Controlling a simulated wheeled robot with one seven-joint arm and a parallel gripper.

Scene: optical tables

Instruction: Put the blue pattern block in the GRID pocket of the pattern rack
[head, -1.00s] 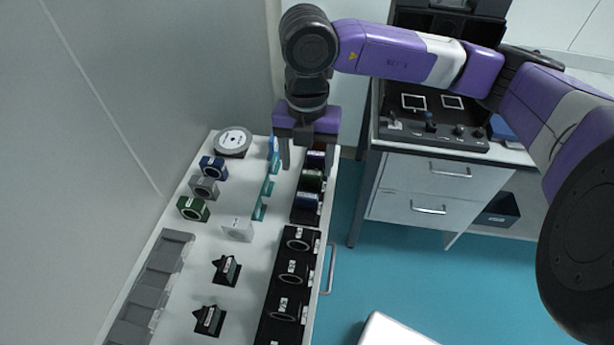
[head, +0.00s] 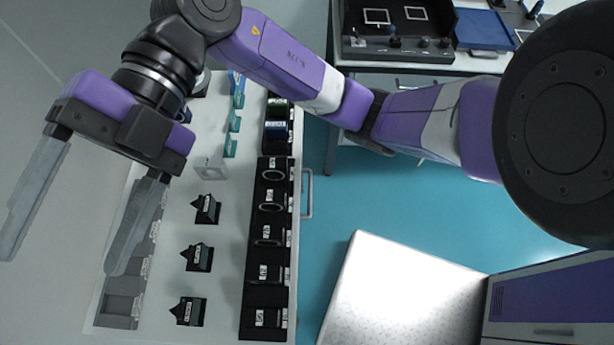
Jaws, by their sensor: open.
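My gripper (head: 63,255) is open and empty, held high at the left, with its fingers pointing down and left. A grey rack with several pockets (head: 122,308) lies along the left table edge, partly behind the right finger; its labels are too small to read, so I cannot tell which pocket is GRID. Another blue piece (head: 236,82) stands by the teal holders. I cannot tell which blue piece is the pattern block. My arm hides the far left of the table.
Several black pointed holders (head: 199,257) stand mid-table. A white block (head: 210,168) and teal holders (head: 232,122) stand farther back. A table handle (head: 308,193) juts out on the right. Blue floor (head: 370,200) is open there, with a second bench (head: 470,62) at the back.

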